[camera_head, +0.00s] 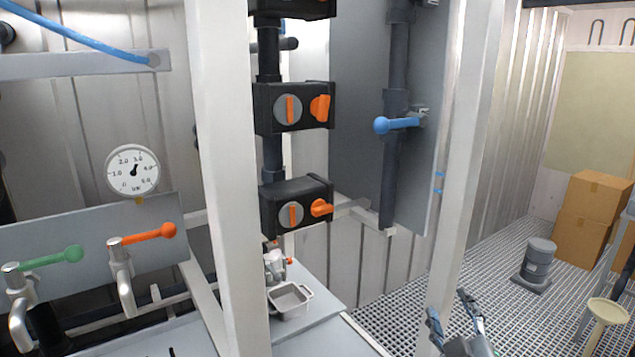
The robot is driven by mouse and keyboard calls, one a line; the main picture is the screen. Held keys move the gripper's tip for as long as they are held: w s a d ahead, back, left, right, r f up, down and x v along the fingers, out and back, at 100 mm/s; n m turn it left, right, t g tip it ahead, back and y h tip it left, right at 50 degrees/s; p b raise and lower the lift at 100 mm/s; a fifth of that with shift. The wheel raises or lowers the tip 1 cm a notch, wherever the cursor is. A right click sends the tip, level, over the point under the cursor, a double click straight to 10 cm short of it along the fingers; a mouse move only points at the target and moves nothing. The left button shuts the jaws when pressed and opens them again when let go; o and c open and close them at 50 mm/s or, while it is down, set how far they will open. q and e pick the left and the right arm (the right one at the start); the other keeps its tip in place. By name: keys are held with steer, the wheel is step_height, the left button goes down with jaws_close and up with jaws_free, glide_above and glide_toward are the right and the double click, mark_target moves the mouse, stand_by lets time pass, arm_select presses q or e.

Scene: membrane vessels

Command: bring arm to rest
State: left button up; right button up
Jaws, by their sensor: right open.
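My right gripper (450,308) is low in the view, right of centre, in front of the grated floor. Its two blue-tipped fingers are apart, with nothing seen between them. The rest of that arm is cut off by the bottom edge. My left gripper does not show.
White frame posts (222,180) stand close by. Between them are black valve boxes with orange handles (291,107) and a blue-handled valve (395,124). A small grey tray (290,300) sits on a ledge. Cardboard boxes (590,200) and a grey canister (538,262) stand on the open grating.

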steer(key=s+f+m+g, duration=0.3)
steer(key=s+f+g, duration=0.25)
steer(key=f, duration=0.75)
steer(key=s+a+f+m+g+y, duration=0.1)
steer(key=s+f+g, duration=0.4)
steer(key=s+f, duration=0.45)
steer(key=s+a+f+m+g+y, duration=0.15)
steer(key=s+f+g, duration=0.25)
steer(key=s+f, duration=0.55)
steer(key=s+f+g+b, duration=0.1)
steer(key=s+f+b, duration=0.15)
steer(key=f, duration=1.05)
steer(key=s+f+b, duration=0.1)
steer(key=f+b, duration=0.2)
steer(key=f, duration=1.1)
steer(key=s+d+f+b, duration=0.1)
steer(key=s+f+b, duration=0.2)
steer(key=s+f, duration=0.5)
steer(key=s+d+f+g+b, duration=0.1)
steer(key=s+d+f+b, duration=0.1)
steer(key=s+f, duration=0.7)
step_height(320, 180, down, 6)
steer(key=shift+s+d+r+h+b, duration=0.1)
steer(key=shift+s+d+h+b, duration=0.15)
steer(key=shift+h+b, duration=0.2)
steer(key=shift+g, duration=0.25)
